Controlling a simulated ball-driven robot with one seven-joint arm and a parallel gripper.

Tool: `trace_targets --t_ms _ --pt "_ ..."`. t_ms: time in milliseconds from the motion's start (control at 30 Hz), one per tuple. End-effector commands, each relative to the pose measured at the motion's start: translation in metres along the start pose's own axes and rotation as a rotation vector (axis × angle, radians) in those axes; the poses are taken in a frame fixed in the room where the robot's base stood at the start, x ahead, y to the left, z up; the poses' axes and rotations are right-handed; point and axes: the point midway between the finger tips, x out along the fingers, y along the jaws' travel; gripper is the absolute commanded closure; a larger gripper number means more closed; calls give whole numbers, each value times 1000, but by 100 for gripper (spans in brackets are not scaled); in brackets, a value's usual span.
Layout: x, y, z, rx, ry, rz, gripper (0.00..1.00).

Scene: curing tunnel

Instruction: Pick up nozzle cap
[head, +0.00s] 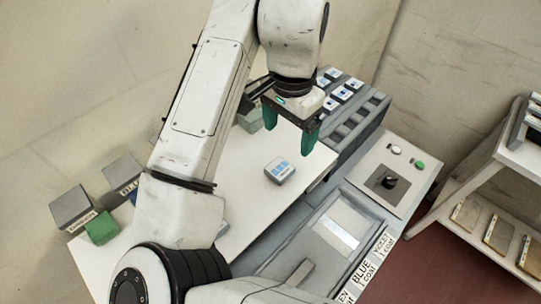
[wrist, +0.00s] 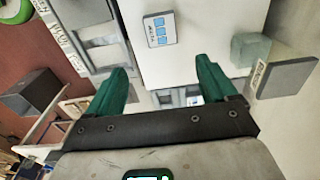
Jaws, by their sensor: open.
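My gripper (head: 289,130) is open and empty, its green fingers pointing down above the white table. In the wrist view its two fingers (wrist: 161,72) stand wide apart with nothing between them. A small pale grey block with blue squares on its top (head: 280,170) lies alone on the table, below and apart from the fingers. It also shows in the wrist view (wrist: 160,30), beyond the fingertips. A pale green-grey block (wrist: 250,49) sits near the table's edge in the wrist view. No label reads nozzle cap, so I cannot tell which item it is.
A dark rack (head: 356,118) with several blue-and-white items stands behind the table. A control panel with a black knob (head: 389,181) is at right. Grey labelled blocks (head: 73,208) and a green block (head: 102,228) sit at left. A white shelf (head: 480,188) stands far right.

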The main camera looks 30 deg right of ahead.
Motion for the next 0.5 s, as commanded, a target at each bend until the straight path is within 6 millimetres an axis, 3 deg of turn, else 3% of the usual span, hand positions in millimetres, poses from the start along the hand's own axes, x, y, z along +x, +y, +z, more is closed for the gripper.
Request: trace_targets --t_ms 133,500 --pt "5 -1 11 2 -29 12 15" --pt "51 -1 12 2 -27 11 15"
